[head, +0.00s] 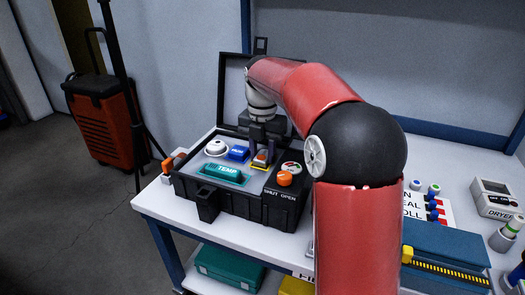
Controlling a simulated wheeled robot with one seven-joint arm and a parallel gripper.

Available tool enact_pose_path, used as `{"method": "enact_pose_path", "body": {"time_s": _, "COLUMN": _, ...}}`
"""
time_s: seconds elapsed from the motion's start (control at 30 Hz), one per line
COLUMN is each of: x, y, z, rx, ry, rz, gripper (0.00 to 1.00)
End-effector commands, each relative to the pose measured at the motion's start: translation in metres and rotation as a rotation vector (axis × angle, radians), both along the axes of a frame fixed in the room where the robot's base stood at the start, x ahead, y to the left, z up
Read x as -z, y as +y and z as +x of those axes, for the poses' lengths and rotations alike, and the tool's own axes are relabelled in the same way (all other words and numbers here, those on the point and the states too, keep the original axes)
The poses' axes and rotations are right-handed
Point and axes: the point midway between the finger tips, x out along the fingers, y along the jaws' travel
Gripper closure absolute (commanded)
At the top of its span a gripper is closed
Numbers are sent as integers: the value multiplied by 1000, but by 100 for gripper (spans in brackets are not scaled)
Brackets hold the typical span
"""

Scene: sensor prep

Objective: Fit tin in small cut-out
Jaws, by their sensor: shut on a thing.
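A black open case (248,207) stands on the white table with a grey panel inside. My gripper (261,157) points down over the back middle of this panel and is shut on a small orange-red thing, seemingly the tin (261,156). A yellow-edged spot, seemingly the small cut-out (258,167), shows just below it. The fingers hide part of both, and I cannot tell whether the tin is in the cut-out or just above it.
A white round piece (216,147), a blue piece (238,153) and a teal TEMP piece (224,172) sit left of my gripper. An orange knob (285,179) and a dial (291,168) are to its right. The raised lid (232,95) stands behind.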

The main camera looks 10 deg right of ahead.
Motion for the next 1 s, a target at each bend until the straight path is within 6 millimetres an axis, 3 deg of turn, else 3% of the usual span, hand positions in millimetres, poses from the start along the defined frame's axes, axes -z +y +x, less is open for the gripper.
{"method": "enact_pose_path", "body": {"time_s": 1.0, "x": 6, "y": 0, "z": 0, "rx": 0, "ry": 1, "rz": 0, "gripper": 90}}
